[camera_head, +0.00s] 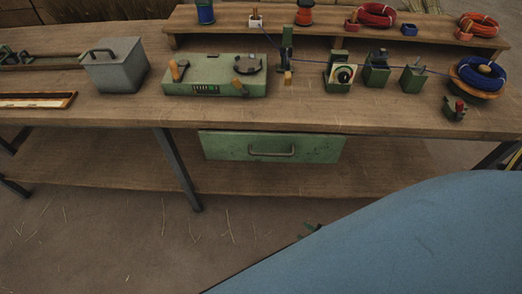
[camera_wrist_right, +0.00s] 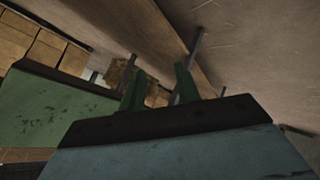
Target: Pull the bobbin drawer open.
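The bobbin drawer (camera_head: 272,147) has a scuffed green front and hangs under the bench top. It looks shut. Its dark bar handle (camera_head: 272,153) runs across the middle of the front and nothing holds it. My right gripper (camera_head: 307,229) shows only as small green tips at the edge of my blue arm, below and in front of the drawer, apart from the handle in the picture. In the right wrist view my right gripper (camera_wrist_right: 159,88) has its two green fingers apart with nothing visible between them. My left gripper is out of view.
The wooden bench (camera_head: 300,112) carries a grey lidded box (camera_head: 116,67), a green machine (camera_head: 215,78) and a blue wire coil (camera_head: 482,74). A lower shelf (camera_head: 250,178) lies under the drawer. Bench legs (camera_head: 180,170) stand left of it. A scuffed green panel (camera_wrist_right: 45,110) shows in the wrist view.

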